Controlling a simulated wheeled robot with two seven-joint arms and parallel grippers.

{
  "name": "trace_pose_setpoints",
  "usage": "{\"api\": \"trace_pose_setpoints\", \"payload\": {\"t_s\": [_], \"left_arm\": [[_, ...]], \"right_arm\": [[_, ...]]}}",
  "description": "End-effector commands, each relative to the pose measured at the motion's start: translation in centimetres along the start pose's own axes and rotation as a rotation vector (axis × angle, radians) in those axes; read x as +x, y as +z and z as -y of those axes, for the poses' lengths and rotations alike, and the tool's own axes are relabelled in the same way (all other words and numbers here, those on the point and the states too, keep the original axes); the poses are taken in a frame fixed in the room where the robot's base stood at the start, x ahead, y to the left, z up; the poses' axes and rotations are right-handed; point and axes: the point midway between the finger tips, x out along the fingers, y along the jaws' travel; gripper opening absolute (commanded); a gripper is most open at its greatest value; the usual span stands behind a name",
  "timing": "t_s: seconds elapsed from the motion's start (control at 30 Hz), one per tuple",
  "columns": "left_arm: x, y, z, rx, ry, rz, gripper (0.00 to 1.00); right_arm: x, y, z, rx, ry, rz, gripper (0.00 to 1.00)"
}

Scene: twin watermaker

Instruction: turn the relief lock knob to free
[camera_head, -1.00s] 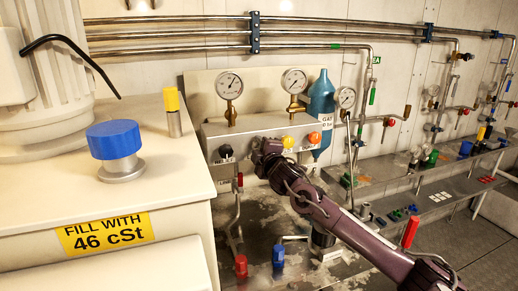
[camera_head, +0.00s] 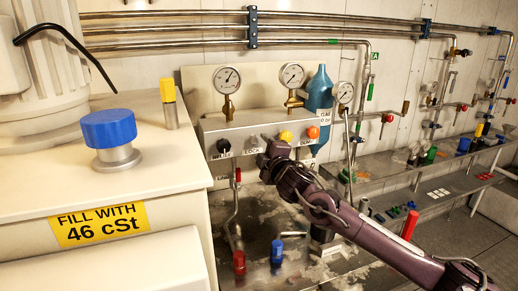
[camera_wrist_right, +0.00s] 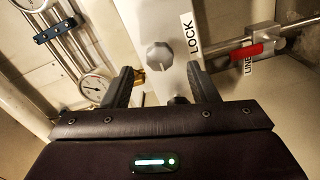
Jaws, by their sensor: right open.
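The relief lock knob, a grey faceted knob (camera_wrist_right: 160,57), sits on a pale panel face beside a white LOCK label (camera_wrist_right: 191,34) in the right wrist view. My right gripper (camera_wrist_right: 160,70) is open, with one dark finger on each side of the knob in the picture; I cannot tell whether either finger touches it. In the head view my right gripper (camera_head: 269,153) is at the panel front (camera_head: 245,128), just right of the LOCK label (camera_head: 252,149), and hides the knob. My left gripper is not in view.
A black knob (camera_head: 223,146) is left of the gripper; a yellow knob (camera_head: 286,136) and an orange knob (camera_head: 312,132) are right of it. Gauges (camera_head: 227,79) stand above the panel. Red (camera_head: 239,262) and blue (camera_head: 277,252) handles are below. A red-handled pipe (camera_wrist_right: 247,51) runs near the right finger.

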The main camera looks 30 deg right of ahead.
Motion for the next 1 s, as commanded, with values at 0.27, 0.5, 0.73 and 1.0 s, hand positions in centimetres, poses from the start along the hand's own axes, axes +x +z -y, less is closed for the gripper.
{"api": "trace_pose_setpoints", "payload": {"t_s": [0.27, 0.5, 0.73, 1.0], "left_arm": [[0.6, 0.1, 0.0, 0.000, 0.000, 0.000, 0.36], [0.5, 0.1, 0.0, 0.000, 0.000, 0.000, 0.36], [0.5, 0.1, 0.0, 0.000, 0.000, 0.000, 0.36], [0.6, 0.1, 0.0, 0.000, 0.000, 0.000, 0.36]], "right_arm": [[-2.0, 0.0, 0.0, 0.000, 0.000, 0.000, 0.53], [-2.1, 0.0, 0.0, 0.001, 0.000, 0.001, 0.53], [-2.1, 0.0, 0.0, 0.001, 0.000, 0.001, 0.53], [-3.9, -1.0, 5.6, 0.089, -0.109, 0.032, 0.53]]}}
